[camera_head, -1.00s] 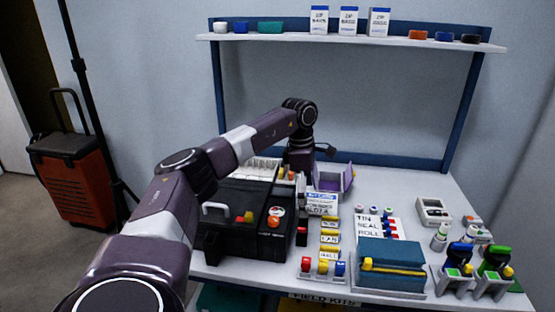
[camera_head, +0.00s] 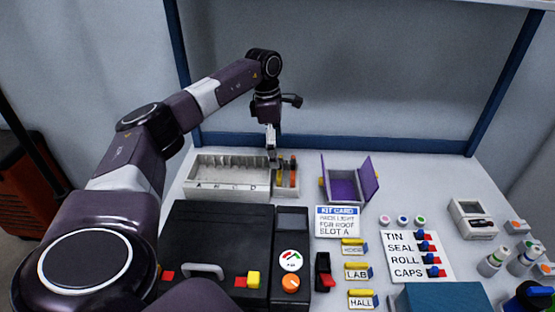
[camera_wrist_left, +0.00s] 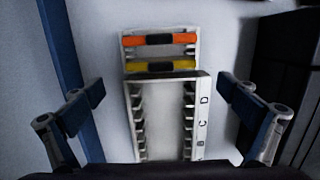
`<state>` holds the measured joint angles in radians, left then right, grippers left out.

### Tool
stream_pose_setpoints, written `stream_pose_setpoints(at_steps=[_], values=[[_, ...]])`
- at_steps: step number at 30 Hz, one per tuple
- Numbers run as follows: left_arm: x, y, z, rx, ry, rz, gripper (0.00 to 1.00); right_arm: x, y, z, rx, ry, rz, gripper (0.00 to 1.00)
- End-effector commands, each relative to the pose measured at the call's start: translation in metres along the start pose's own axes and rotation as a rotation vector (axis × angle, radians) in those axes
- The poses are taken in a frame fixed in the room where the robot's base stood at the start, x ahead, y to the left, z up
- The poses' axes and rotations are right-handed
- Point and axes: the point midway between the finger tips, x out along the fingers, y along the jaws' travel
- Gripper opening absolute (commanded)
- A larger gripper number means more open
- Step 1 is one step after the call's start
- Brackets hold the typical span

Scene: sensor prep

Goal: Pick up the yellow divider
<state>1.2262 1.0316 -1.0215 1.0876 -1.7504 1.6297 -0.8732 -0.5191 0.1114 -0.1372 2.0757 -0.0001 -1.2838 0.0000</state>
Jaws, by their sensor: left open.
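The yellow divider (camera_wrist_left: 160,66) is a yellow bar with a black middle. It lies across a small white rack, beside the lettered end of the slotted tray (camera_wrist_left: 138,125). A similar orange divider (camera_wrist_left: 160,39) lies parallel beyond it. In the head view the yellow divider (camera_head: 280,172) stands in the rack just right of the tray, partly covered by my gripper. My left gripper (camera_head: 271,158) points down above this end of the tray. In the left wrist view the gripper (camera_wrist_left: 160,94) is open and empty, its fingers wide apart on either side of the tray. My right gripper is not in view.
A purple open box (camera_head: 344,185) stands right of the rack. A black case (camera_head: 215,245) with a grey handle lies in front of the tray. A kit card (camera_head: 337,222) and labelled tags lie nearer. The blue frame post (camera_head: 183,75) rises behind the tray.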

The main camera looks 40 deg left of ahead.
Motion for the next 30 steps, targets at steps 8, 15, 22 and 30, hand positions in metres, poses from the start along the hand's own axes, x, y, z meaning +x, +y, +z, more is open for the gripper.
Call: stream_pose_setpoints(at_steps=[8, 15, 22, 30], values=[[0.037, -0.001, 0.003, -0.001, 0.002, -0.002, 1.0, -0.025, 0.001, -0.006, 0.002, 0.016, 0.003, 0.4], [0.058, -0.001, 0.004, 0.0, 0.0, 0.0, 1.0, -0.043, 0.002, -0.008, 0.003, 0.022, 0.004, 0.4], [0.058, -0.001, 0.004, 0.0, 0.0, 0.0, 0.99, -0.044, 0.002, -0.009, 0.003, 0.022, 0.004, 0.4], [0.058, -0.001, 0.004, 0.0, 0.0, 0.0, 0.69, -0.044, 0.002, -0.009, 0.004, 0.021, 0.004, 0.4]])
